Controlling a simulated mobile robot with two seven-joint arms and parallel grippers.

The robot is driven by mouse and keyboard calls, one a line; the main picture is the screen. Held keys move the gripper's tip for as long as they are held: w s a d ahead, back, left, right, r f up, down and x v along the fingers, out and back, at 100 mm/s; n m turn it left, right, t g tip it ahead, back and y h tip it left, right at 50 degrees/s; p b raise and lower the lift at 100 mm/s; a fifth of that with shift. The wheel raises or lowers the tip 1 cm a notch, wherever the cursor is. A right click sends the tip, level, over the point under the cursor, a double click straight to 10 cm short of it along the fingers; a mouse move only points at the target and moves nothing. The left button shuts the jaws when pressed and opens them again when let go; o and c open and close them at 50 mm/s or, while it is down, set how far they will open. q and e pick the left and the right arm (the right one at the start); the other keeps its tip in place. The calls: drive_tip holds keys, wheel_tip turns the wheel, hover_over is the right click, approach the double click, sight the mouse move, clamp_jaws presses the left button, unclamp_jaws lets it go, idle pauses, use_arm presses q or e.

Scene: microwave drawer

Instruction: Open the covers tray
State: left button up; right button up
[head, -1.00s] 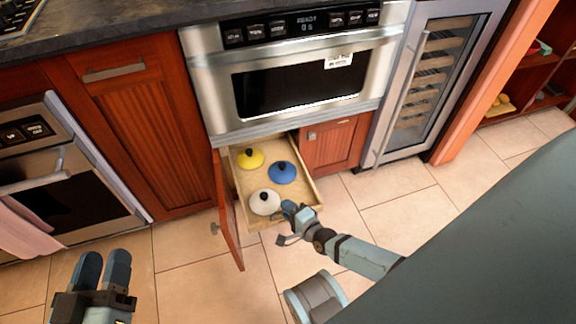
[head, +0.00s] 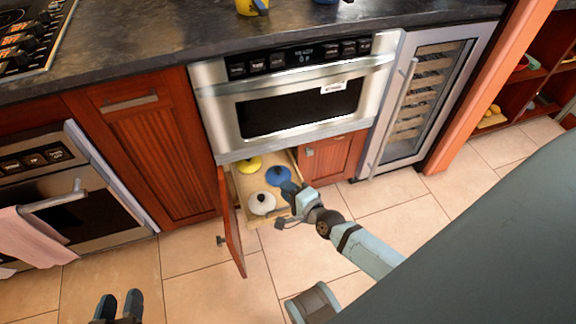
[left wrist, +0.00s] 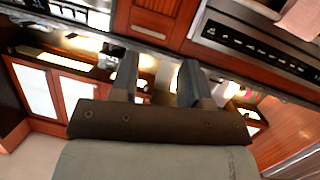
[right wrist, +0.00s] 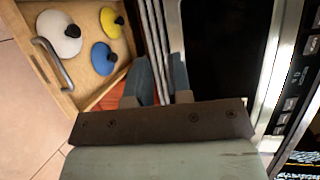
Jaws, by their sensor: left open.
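The covers tray (head: 278,221) is a wooden drawer pulled out below the microwave. It holds a yellow cover (head: 249,164), a blue cover (head: 278,177) and a white cover (head: 262,204). In the right wrist view the tray's metal handle (right wrist: 53,62) shows on its front, clear of the fingers. My right gripper (head: 291,192) is beside the tray's front right corner. In its wrist view the fingers (right wrist: 161,72) are apart with nothing held between them. My left gripper (head: 118,302) is open and empty at the lower left, far from the tray.
An open red cabinet door (head: 231,222) stands left of the tray. The microwave (head: 300,105) is above it, and a wine cooler (head: 428,95) is to the right. An oven (head: 85,200) with a pink towel (head: 30,236) is at left. The tiled floor in front is clear.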

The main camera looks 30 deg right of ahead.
drive_tip(key=shift+a, duration=0.1)
drive_tip(key=shift+o, duration=0.2)
drive_tip(key=shift+f, duration=0.25)
drive_tip(key=b, duration=1.4)
hover_over(277, 206)
drive_tip(key=s+a, duration=0.1)
drive_tip(key=s, duration=0.3)
wheel_tip(277, 206, down, 20)
drive_tip(key=shift+s+a, duration=0.1)
drive_tip(key=shift+a, duration=0.05)
use_arm(q)
drive_tip(key=shift+w+d+f+m+t+h, duration=0.1)
drive_tip(key=shift+w+d+f+m+h, duration=0.2)
drive_tip(key=shift+d+h, duration=0.3)
drive_tip(key=shift+w+d+f+m+t+h, duration=0.15)
drive_tip(key=shift+w+d+m+h, duration=0.1)
drive_tip(key=shift+d+m+h, duration=0.3)
drive_tip(key=shift+w+d+f+m+t+h, duration=0.1)
drive_tip(key=shift+w+d+f+m+h, duration=0.2)
drive_tip(key=shift+d+h, duration=0.35)
use_arm(e)
drive_tip(key=shift+w+a, duration=0.1)
drive_tip(key=shift+w, duration=0.6)
drive_tip(key=shift+c, duration=0.5)
use_arm(q)
drive_tip(key=shift+r, duration=0.1)
use_arm(e)
clamp_jaws()
